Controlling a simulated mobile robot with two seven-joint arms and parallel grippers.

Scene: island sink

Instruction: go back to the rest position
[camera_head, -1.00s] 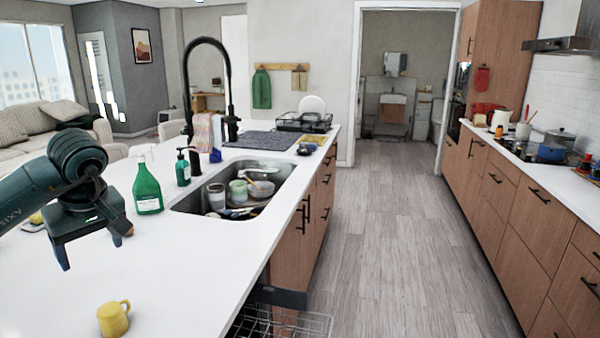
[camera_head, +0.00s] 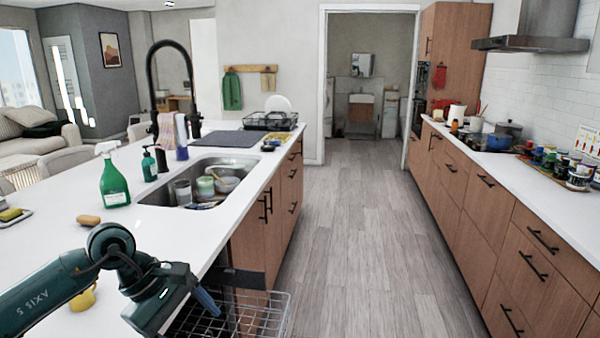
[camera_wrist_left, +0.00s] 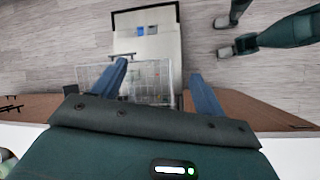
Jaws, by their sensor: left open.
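My left arm comes in at the lower left of the head view and passes in front of the counter's near part. My left gripper (camera_head: 204,300) is at the counter's front edge, close to the wire rack (camera_head: 255,318) in that view. One blue finger shows clearly there. In the left wrist view both blue fingers of the gripper (camera_wrist_left: 160,78) are spread apart with nothing between them. The wire rack (camera_wrist_left: 148,84) shows below them, over the floor. My right gripper cannot be made out in either view.
A green spray bottle (camera_head: 114,182) and a sink with dishes (camera_head: 205,180) are farther back. The aisle floor (camera_head: 345,230) to the right is clear.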

